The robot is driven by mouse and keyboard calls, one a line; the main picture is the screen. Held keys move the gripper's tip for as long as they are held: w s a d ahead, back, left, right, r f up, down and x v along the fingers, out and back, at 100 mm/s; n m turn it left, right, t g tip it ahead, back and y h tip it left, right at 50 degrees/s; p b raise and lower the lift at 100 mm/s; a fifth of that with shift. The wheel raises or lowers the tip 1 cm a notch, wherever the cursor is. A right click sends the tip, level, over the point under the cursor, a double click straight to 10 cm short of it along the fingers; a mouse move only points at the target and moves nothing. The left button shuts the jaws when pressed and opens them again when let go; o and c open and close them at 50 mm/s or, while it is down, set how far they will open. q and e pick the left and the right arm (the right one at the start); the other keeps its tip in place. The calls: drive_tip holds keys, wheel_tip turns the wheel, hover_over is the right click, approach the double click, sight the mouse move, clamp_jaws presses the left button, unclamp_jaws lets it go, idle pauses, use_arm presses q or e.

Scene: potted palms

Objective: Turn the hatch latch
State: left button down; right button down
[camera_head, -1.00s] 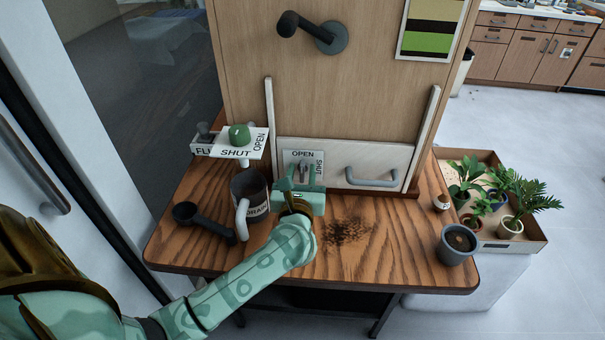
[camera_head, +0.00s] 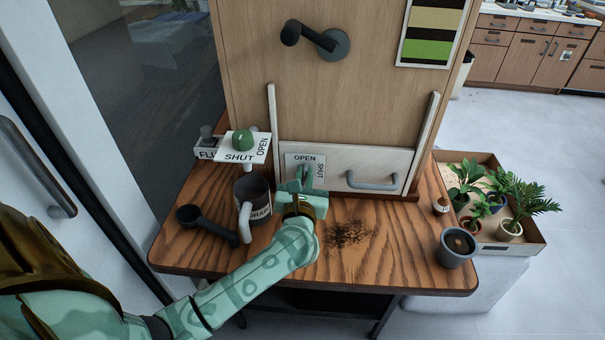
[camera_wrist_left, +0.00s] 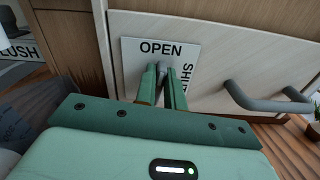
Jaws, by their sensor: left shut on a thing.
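The hatch (camera_head: 350,160) is a pale panel low on the wooden cabinet, with a grey bar handle (camera_head: 372,182) on its right. The latch plate (camera_head: 316,160) at its left reads OPEN along the top and SHUT down the right side. My left gripper (camera_head: 298,186) reaches the plate from the front. In the left wrist view its two green fingers (camera_wrist_left: 163,88) are shut on the grey latch (camera_wrist_left: 163,70), which stands upright below the word OPEN. The lower part of the latch is hidden between the fingers. My right gripper is in no view.
A mug (camera_head: 254,202) and a dark scoop (camera_head: 204,222) stand close left of my left forearm. A green knob (camera_head: 242,140) sits on a SHUT/OPEN plate above them. A grey pot (camera_head: 456,247) stands at the table's right, by a tray of potted plants (camera_head: 525,244).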

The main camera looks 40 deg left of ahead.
use_arm(q)
drive_tip(key=m+p, duration=0.3)
drive_tip(key=shift+w+d+r+m, duration=0.1)
drive_tip(key=shift+d+r+m, duration=0.1)
drive_tip(key=shift+m, duration=0.1)
drive_tip(key=shift+w+d+f+m+p, duration=0.15)
drive_tip(key=shift+f+m+p, duration=0.15)
drive_tip(key=shift+m+p, duration=1.4)
drive_tip(key=shift+d+f+m+p, duration=0.1)
drive_tip(key=shift+f+m+p, duration=0.45)
drive_tip(key=shift+m, duration=2.1)
drive_tip(key=shift+w+d+f+m+p, duration=0.15)
drive_tip(key=shift+m+p, duration=1.25)
drive_tip(key=shift+m, duration=0.75)
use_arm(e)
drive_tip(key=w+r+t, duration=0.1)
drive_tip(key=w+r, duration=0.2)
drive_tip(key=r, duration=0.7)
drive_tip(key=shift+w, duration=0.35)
use_arm(q)
drive_tip(key=shift+s, duration=0.1)
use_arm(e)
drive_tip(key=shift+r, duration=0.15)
use_arm(q)
drive_tip(key=c, duration=1.5)
unclamp_jaws()
drive_tip(key=shift+s, duration=0.1)
